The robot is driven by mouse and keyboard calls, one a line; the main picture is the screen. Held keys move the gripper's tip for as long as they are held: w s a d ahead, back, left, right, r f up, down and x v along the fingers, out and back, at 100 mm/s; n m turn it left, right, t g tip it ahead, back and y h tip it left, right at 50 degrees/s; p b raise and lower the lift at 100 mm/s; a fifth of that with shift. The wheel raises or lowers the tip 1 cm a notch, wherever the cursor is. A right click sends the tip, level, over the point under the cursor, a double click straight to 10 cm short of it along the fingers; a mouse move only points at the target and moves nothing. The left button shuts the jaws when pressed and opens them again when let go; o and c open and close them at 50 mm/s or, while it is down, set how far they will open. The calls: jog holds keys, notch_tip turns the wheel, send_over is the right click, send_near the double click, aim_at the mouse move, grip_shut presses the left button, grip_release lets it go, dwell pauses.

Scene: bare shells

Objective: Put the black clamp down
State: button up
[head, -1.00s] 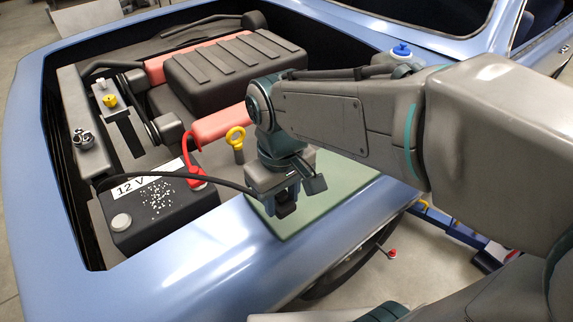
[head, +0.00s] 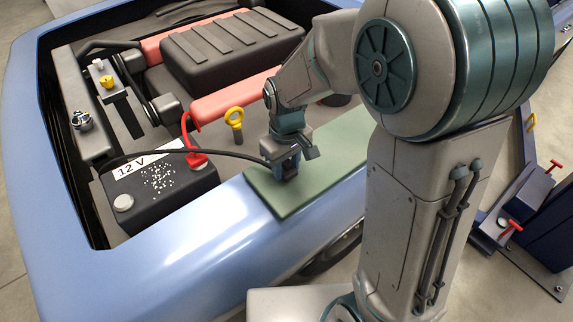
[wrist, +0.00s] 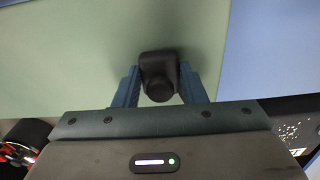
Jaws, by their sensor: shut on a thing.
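The black clamp (wrist: 158,75) is between the two blue fingers of my gripper (wrist: 162,88) in the wrist view, and the fingers are shut on it. In the head view the clamp (head: 290,170) hangs below my gripper (head: 284,160), over the green mat (head: 325,165) on the car's blue fender. A black cable runs from the clamp's side leftward across the battery. Whether the clamp touches the mat cannot be told.
The 12 V battery (head: 160,190) stands left of the mat, with a red clamp (head: 196,158) on one terminal and a bare grey terminal (head: 123,202) at its front left. A yellow-ringed dipstick (head: 235,118) stands behind. The mat's right part is bare.

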aim_at(287, 162)
jog(key=shift+f, duration=0.35)
jog(key=shift+f, duration=0.15)
jog(key=o, duration=1)
notch_tip(287, 162, up, 12)
jog(key=s+d+m+t, duration=0.1)
jog(key=s+d+m, duration=0.1)
jog(key=s+d, duration=0.2)
jog(key=s+d+m+t, duration=0.1)
jog(key=s+d+m, duration=0.1)
jog(key=s+d, duration=0.2)
jog(key=s+d+m+t, duration=0.1)
jog(key=s+d+m, duration=0.1)
jog(key=s+d, duration=0.2)
jog(key=shift+s+f+m, duration=0.2)
jog(key=shift+s+m, duration=0.1)
jog(key=shift+m, duration=0.1)
